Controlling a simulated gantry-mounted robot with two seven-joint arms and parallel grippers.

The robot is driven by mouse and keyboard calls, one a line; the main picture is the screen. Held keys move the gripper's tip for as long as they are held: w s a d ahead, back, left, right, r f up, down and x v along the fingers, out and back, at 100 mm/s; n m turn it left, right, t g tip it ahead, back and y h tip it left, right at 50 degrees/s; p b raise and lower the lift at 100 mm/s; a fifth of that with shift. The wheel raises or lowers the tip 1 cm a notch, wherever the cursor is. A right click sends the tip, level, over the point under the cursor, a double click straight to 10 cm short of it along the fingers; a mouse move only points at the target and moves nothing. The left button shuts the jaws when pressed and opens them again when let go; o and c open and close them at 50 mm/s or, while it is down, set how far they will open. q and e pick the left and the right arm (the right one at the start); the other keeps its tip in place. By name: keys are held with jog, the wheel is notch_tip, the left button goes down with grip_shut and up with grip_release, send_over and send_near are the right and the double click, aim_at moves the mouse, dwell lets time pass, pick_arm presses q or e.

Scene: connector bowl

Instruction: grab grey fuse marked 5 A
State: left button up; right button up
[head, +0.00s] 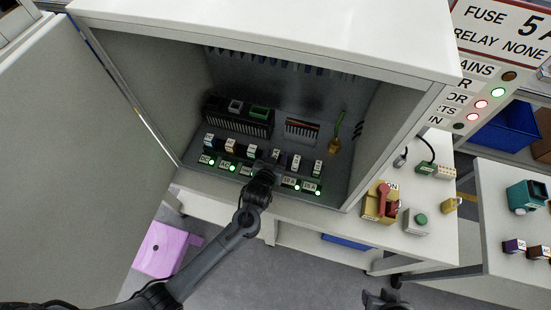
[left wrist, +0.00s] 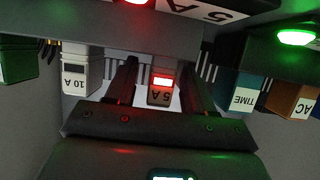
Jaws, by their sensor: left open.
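The grey fuse marked 5 A (left wrist: 162,90) stands in the socket row inside the cabinet. Its window glows red in the left wrist view. In the head view its top (head: 276,154) shows just beyond my left gripper (head: 264,175). In the left wrist view my left gripper (left wrist: 160,85) is open, with one dark finger on each side of the fuse and visible gaps between. The fuse's lower part is hidden behind the gripper body. My right gripper (head: 386,298) shows only partly at the bottom edge of the head view; its jaws are unclear.
A white 10 A fuse (left wrist: 76,75) stands beside one finger, and a blue TIME module (left wrist: 240,96) beside the other. The cabinet's open door (head: 70,150) is on the left. A red-handled switch (head: 382,201) sits on the bench at right.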

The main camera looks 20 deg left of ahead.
pick_arm(q)
grip_shut()
